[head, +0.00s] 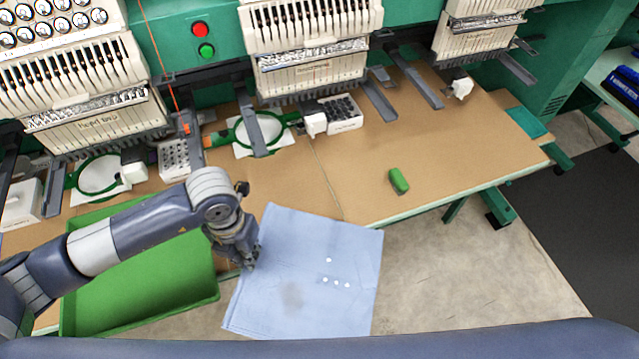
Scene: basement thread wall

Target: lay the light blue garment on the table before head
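The light blue garment (310,270) is a flat, roughly square sheet with several white dots and a grey smudge. It is in front of the table edge, overlapping it in the picture, with much of it over the floor. My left gripper (248,262) is at its left edge and appears shut on it; the fingertips are partly hidden. The brown table (440,150) runs under several embroidery machine heads: left (95,125), middle (310,45) and right (478,40). Their labels are too small to read surely. My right gripper is not in view.
A green tray (150,308) stands at the lower left. A green block (398,181) lies on the table's right part. White bins (345,120) and green hoops (262,131) sit below the heads. The table is bare around the block.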

